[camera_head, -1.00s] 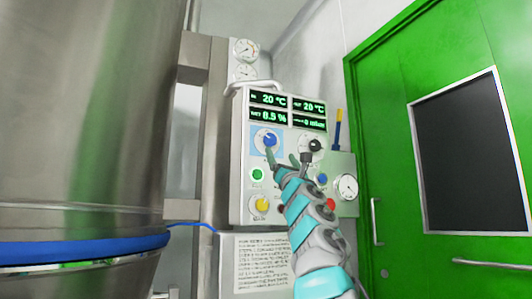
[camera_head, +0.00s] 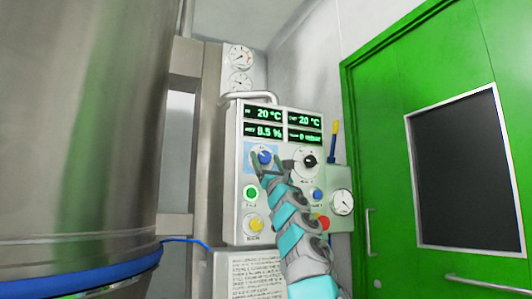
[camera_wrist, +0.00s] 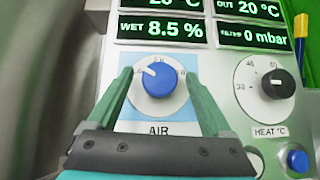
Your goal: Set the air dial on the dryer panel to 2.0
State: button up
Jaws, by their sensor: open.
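The air dial (camera_wrist: 158,78) is a blue knob on a white round scale in a light blue square, with AIR printed below. Its white pointer mark faces up and left in the wrist view; the scale numbers are too small to read surely. The dial also shows in the head view (camera_head: 264,157) on the dryer panel (camera_head: 232,205). My gripper (camera_wrist: 158,82) is open, with one green finger on each side of the dial. I cannot tell whether the fingers touch it. In the head view my gripper (camera_head: 268,166) reaches the panel from below.
A black HEAT dial (camera_wrist: 278,84) sits right of the air dial. Green displays (camera_head: 284,124) are above; a green button (camera_head: 251,193), a yellow knob (camera_head: 256,225) and a blue button (camera_wrist: 298,160) are lower. A steel vessel (camera_head: 80,120) stands left, a green door (camera_head: 385,150) right.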

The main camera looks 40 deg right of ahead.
jog(key=shift+w, duration=0.15)
grip_shut()
dwell(0.7)
